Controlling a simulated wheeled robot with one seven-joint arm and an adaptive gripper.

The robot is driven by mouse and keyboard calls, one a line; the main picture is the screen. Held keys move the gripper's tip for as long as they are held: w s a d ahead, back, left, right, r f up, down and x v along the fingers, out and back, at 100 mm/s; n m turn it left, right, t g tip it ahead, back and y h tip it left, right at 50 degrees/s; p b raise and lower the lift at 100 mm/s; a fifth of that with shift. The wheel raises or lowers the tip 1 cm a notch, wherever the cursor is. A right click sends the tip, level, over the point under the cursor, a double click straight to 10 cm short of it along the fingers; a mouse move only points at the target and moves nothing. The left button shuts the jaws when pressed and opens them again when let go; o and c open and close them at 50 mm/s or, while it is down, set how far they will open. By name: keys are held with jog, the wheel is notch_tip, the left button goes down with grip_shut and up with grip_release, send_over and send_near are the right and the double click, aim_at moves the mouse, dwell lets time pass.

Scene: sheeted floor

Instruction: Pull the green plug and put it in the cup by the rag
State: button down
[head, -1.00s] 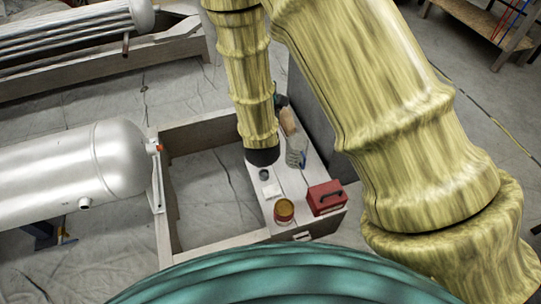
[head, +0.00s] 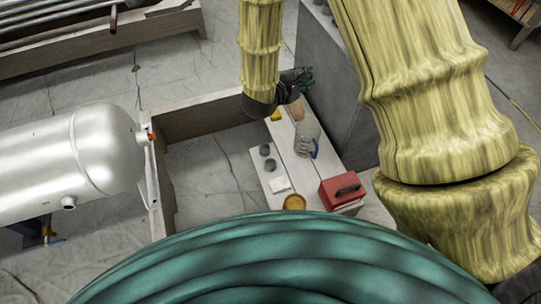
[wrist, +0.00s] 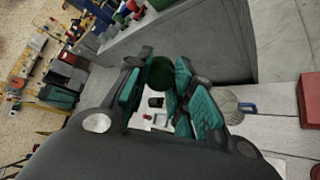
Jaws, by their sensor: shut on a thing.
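My gripper (wrist: 160,92) has teal finger pads, shut on a dark green round piece, seemingly the green plug (wrist: 161,72), in the wrist view. In the head view my gripper (head: 297,80) is above the far end of the white bench top, beside the grey cabinet; the plug cannot be made out there. Two small dark grey round things (head: 267,158), possibly cups, stand on the bench's left strip. A pale flat patch (head: 280,185) lies nearer; I cannot tell whether it is the rag.
A red toolbox (head: 343,188) and an ochre-topped tin (head: 294,202) stand at the bench's near end. A clear container with a blue part (head: 305,146) stands mid-bench. The grey cabinet (head: 340,85) rises along the right. A silver tank (head: 75,160) is at left.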

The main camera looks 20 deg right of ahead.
jog(key=s+f+m+g+y+b, duration=0.35)
jog(key=f+g+b, duration=0.2)
jog(key=f, duration=0.55)
jog(key=s+f+m+g+y+b, duration=0.2)
jog(key=s+f+m+g+b, duration=0.25)
jog(key=f, duration=0.65)
jog(key=w+a+f+m+y+b, duration=0.1)
jog(key=w+a+f+m+b, duration=0.1)
jog(key=f+b, duration=0.4)
jog(key=w+a+f+m+t+y+b, duration=0.1)
jog(key=w+a+f+m+y+b, duration=0.1)
jog(key=f+b, duration=0.4)
jog(key=w+a+f+m+y+b, duration=0.2)
jog(key=w+a+f+m+b, duration=0.2)
jog(key=a+f+b, duration=0.1)
jog(key=shift+w+a+f+t+y+b, duration=0.1)
jog(key=shift+a+f+t+y+b, duration=0.1)
jog(key=shift+f+b, duration=0.35)
jog(key=shift+w+a+f+t+y+b, duration=0.15)
jog(key=shift+f+b, duration=0.1)
jog(key=shift+f, duration=0.55)
jog(key=shift+f, duration=0.45)
jog(key=c, duration=1.2)
grip_release()
jog(key=shift+o, duration=0.2)
